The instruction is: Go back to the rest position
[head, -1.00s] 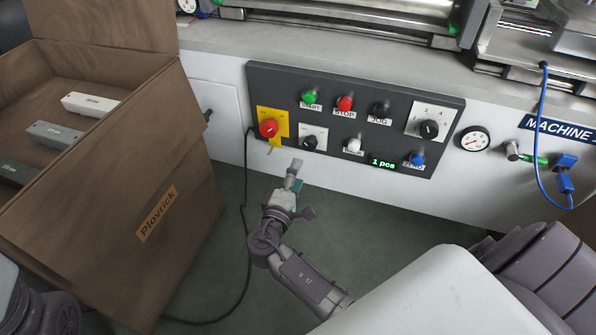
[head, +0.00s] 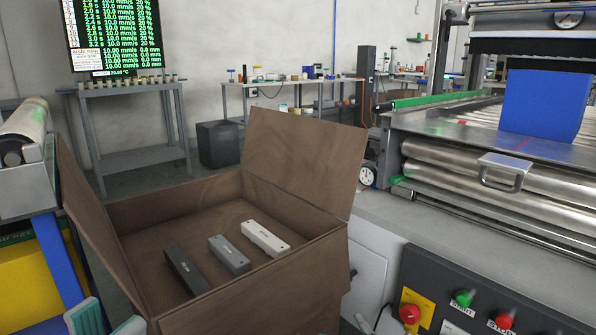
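My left gripper (head: 106,321) shows at the bottom left edge of the head view. Its two fingertips, grey with teal parts, stand apart with a gap between them, and nothing shows in the gap. The rest of it is below the frame. It is in front of the brown box, at its lower left corner. A small pale grey piece at the bottom edge, right of the box, may be a tip of my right gripper, but too little shows to tell.
The open brown box (head: 319,287) holds a dark, a grey and a white bar. Right of it is the control panel (head: 452,270) with a red knob (head: 409,313) and green button (head: 464,298). A roller machine (head: 450,158) stands behind. A blue-legged stand (head: 54,262) is at left.

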